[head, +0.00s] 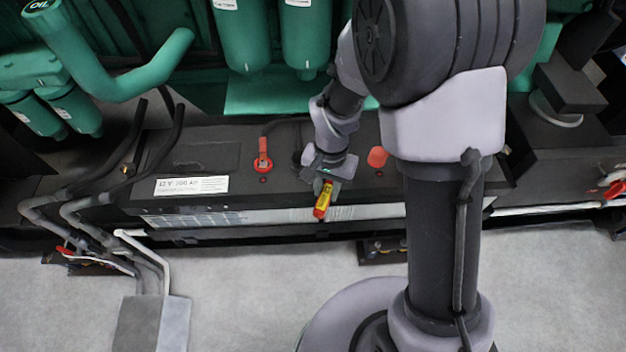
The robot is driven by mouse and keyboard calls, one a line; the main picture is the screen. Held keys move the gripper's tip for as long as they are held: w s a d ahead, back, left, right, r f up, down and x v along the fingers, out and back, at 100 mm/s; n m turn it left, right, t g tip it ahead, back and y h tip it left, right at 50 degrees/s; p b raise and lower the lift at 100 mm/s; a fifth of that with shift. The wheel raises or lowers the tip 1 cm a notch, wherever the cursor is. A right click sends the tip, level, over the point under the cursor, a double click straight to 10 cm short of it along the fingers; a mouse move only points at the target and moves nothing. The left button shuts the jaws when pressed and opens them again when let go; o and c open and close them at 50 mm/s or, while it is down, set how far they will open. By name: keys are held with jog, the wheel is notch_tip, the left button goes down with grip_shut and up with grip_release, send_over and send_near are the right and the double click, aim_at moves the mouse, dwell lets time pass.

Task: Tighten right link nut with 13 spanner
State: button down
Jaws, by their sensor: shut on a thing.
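My gripper (327,183) is over the front of a black battery box (205,155), near its middle. It is shut on a short yellow and red tool (323,203) that points down toward the front edge. I cannot make out a spanner head or a size mark on it. A red terminal fitting (263,163) with a dark cable stands on the box to the left of my gripper. A red round cap (377,157) is to the right, partly beside my arm. The right link nut cannot be made out; my arm covers part of the right side.
Green engine parts and filters (245,35) stand behind the box. Dark hoses and grey pipes (75,215) are at left, above a grey box (152,322) on the floor. A red-handled fitting (614,188) is at far right. The grey floor (245,290) in front is mostly clear.

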jog(key=d+n, duration=0.2)
jog(key=d+n+p, duration=0.1)
jog(key=d+n, duration=0.2)
jog(key=s+d+n+p, duration=0.1)
jog(key=d+n, duration=0.1)
jog(key=d, duration=0.1)
jog(key=shift+d, duration=0.1)
jog(key=shift+f+b, duration=0.2)
jog(key=shift+b, duration=0.1)
dwell(0.4)
jog(key=shift+f+b, duration=0.45)
jog(key=shift+f, duration=0.1)
jog(key=shift+f, duration=0.1)
jog(key=c, duration=1.6)
grip_release()
jog(key=shift+c, duration=0.2)
grip_shut()
